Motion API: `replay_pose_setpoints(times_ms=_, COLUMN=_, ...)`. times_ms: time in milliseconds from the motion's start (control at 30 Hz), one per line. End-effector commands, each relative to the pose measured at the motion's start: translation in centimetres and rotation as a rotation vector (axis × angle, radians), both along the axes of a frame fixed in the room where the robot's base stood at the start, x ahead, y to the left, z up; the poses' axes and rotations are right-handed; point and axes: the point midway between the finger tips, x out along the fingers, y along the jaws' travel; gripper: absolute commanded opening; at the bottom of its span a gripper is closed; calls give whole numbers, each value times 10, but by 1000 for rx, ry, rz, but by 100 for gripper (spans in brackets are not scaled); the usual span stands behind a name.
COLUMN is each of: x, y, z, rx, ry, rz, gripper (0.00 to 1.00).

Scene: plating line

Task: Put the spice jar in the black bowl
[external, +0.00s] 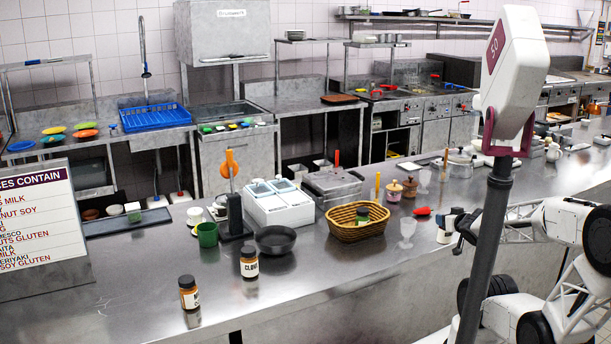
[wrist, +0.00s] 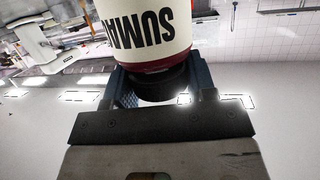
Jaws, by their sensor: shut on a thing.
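A spice jar (wrist: 143,30) with a white label reading "SUMA", a dark red band and a black lid fills the top of the wrist view. My gripper (wrist: 163,88) is shut on its black lid, one finger on each side. In the external view my gripper (external: 463,225) is at the right, partly behind a dark pole, with a small pale thing at its fingers that seems to be this jar. The black bowl (external: 276,240) stands on the steel counter left of the basket, well to the left of my gripper. It looks empty.
A wicker basket (external: 345,232) holding a jar stands between the bowl and my gripper, with a clear glass (external: 407,231) beside it. Two jars (external: 249,263) (external: 189,293) stand left of the bowl. White containers (external: 275,205) stand behind it.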

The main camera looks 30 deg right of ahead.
Motion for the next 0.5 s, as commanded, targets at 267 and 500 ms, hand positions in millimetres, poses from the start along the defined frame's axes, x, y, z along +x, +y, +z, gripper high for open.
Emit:
replay_pose_setpoints(times_ms=267, x=0, y=0, z=0, rx=0, ry=-1, rz=0, gripper=21)
replay_pose_setpoints(times_ms=500, x=0, y=0, z=5, rx=-1, ry=0, rz=0, gripper=21)
